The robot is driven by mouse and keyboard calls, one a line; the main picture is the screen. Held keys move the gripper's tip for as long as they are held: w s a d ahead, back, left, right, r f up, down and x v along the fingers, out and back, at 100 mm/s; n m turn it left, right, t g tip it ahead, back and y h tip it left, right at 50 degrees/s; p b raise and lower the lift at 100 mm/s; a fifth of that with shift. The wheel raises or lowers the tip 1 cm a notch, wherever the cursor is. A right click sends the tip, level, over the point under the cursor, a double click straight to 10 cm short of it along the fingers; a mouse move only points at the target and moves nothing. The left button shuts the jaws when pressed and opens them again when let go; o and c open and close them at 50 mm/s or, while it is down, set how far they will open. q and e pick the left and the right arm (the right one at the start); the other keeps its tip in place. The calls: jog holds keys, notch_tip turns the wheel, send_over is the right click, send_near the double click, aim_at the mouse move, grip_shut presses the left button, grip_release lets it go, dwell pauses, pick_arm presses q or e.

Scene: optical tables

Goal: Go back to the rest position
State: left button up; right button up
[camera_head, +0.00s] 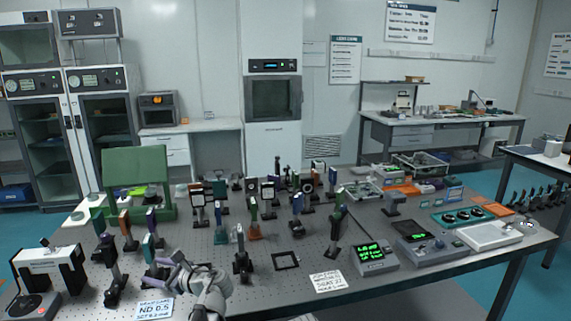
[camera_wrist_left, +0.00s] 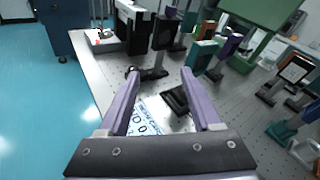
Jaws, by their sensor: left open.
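My left gripper (camera_head: 168,268) is at the front of the optical table (camera_head: 200,252), above the card reading ND 0.5 (camera_head: 155,308). In the left wrist view my left gripper (camera_wrist_left: 160,98) has its two purple fingers wide apart, with nothing held between them. My right gripper does not show in either view.
Several post-mounted optics stand close around my left arm, including a dark mount (camera_head: 241,262). A black square frame (camera_head: 286,260) lies flat on the table. Meters with green displays (camera_head: 375,257) stand at the right. A green box frame (camera_head: 137,168) stands at the back left.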

pick_arm(q)
jog(key=s+d+f+n+g+h+p, duration=0.1)
jog(key=s+d+f+n+g+h, duration=0.1)
jog(key=s+d+f+n+h, duration=0.2)
jog(key=s+d+f+n+g+h+p, duration=0.2)
jog(key=s+d+f+n+h, duration=0.2)
jog(key=s+d, duration=0.6)
jog(key=s+d+f+n+g+h+p, duration=0.1)
jog(key=s+d+f+n+h, duration=0.3)
jog(key=d, duration=1.1)
jog(key=s+n+g+h, duration=0.1)
jog(key=s+n, duration=0.2)
jog(key=s, duration=0.1)
jog(key=shift+d+f+n+g+p, duration=0.3)
jog(key=shift+d+f+p, duration=0.05)
jog(key=shift+f+p, duration=0.05)
